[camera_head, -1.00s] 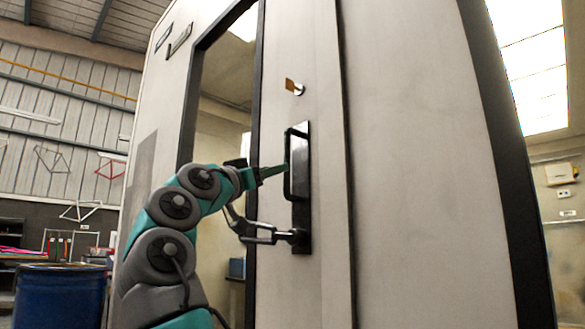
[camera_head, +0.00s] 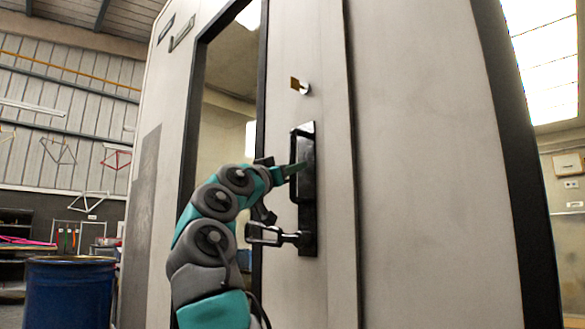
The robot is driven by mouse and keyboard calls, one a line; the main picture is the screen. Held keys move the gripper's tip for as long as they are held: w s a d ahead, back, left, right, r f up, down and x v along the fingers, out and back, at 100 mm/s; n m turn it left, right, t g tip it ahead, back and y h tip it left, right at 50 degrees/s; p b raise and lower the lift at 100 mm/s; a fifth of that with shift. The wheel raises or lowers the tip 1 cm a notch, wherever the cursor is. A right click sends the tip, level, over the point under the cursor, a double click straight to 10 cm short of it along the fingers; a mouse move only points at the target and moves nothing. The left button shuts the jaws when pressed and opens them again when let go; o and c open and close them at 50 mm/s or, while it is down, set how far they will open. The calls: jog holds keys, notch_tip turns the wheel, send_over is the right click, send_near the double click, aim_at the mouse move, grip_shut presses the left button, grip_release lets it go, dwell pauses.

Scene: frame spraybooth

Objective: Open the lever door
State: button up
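The pale booth door (camera_head: 285,55) has a tall dark-framed window on its left. A black backplate (camera_head: 308,225) on it carries an upright pull handle (camera_head: 293,150) above and a black lever (camera_head: 268,235) below. The lever points left and looks about level. My gripper (camera_head: 298,167) is at the pull handle, above the lever; a teal finger overlaps the handle in the picture. I cannot tell whether it touches, or whether the fingers are open or shut, since my wrist hides part of them. I see no clear gap at the door's edge.
A small brass-coloured latch piece (camera_head: 297,85) sits above the backplate. A wide pale wall panel (camera_head: 425,150) lies to the right of the door. A blue drum (camera_head: 70,290) stands at the lower left, with shelving behind it.

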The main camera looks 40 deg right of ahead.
grip_shut()
dwell(1.0)
